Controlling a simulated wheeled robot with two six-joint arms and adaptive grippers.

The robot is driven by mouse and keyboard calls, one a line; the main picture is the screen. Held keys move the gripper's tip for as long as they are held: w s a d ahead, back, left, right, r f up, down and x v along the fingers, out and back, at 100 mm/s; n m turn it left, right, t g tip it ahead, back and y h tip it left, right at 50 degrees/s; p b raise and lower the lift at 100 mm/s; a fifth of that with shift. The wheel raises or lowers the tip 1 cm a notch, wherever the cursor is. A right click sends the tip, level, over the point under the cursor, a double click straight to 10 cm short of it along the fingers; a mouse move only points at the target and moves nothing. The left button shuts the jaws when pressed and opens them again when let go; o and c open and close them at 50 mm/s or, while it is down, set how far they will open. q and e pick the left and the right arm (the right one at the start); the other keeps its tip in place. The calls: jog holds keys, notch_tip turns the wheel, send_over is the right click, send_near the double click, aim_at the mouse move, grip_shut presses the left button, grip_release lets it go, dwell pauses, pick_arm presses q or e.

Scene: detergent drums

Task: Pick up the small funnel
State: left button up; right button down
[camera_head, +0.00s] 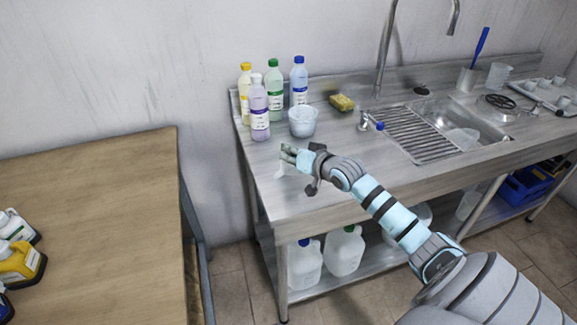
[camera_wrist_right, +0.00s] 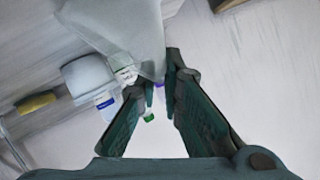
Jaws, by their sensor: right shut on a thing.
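The small funnel (camera_wrist_right: 125,28) is a pale, translucent cone that fills the upper middle of the right wrist view. Its narrow part lies between the fingertips of my right gripper (camera_wrist_right: 160,82), which is shut on it. In the head view, my right gripper (camera_head: 287,153) is over the left end of the steel counter. A faint translucent edge of the funnel (camera_head: 281,172) shows just below the fingers; most of it is hard to make out there. My left gripper is not in view.
Several capped bottles (camera_head: 259,112) and a clear tub (camera_head: 302,122) stand behind my right gripper. A yellow sponge (camera_head: 342,103), a drain rack (camera_head: 417,133) and a tall faucet (camera_head: 385,50) are farther right. A wooden table (camera_head: 100,210) is at left, with bottles at its edge.

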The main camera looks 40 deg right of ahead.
notch_tip(320, 180, up, 20)
jog(key=p, duration=0.4)
jog(key=shift+p, duration=0.35)
jog(key=shift+f, duration=0.1)
